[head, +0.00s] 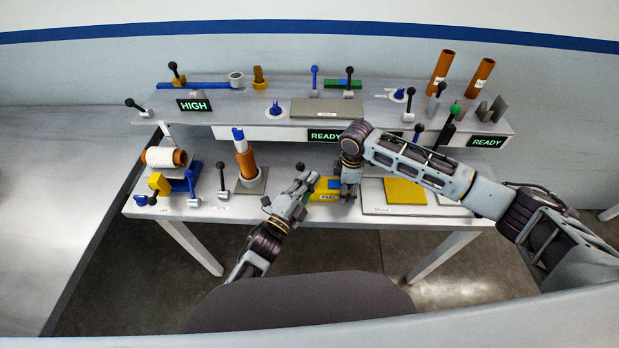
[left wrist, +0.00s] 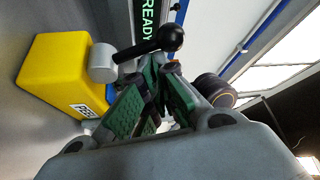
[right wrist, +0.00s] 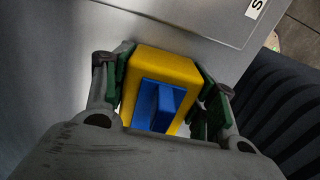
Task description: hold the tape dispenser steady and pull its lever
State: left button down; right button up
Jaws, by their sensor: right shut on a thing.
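The tape dispenser (head: 325,194) is a yellow block with a blue part on top, near the front edge of the table. My right gripper (head: 348,190) is shut on its yellow body; in the right wrist view the green pads flank the yellow block (right wrist: 182,64) and its blue part (right wrist: 160,104). The lever (left wrist: 140,50) has a grey hub and a black ball on the dispenser's side. My left gripper (left wrist: 162,68) has its fingertips together, just short of the lever near its ball. I see no lever between the fingers.
A spool on a blue stand (head: 187,183) and an orange post (head: 247,163) stand to the left. A yellow square plate (head: 404,191) lies to the right. The raised shelf (head: 270,95) behind carries several levers, tubes and signs.

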pick_arm(q)
jog(key=v, duration=0.9)
jog(key=shift+s+f, duration=0.2)
jog(key=shift+s, duration=0.05)
pick_arm(e)
jog(key=shift+d, duration=0.1)
pick_arm(q)
jog(key=shift+a, duration=0.15)
pick_arm(e)
jog(key=o, duration=1.3)
jog(key=shift+o, duration=0.2)
jog(key=shift+r, duration=0.15)
jog(key=shift+r, duration=5.85)
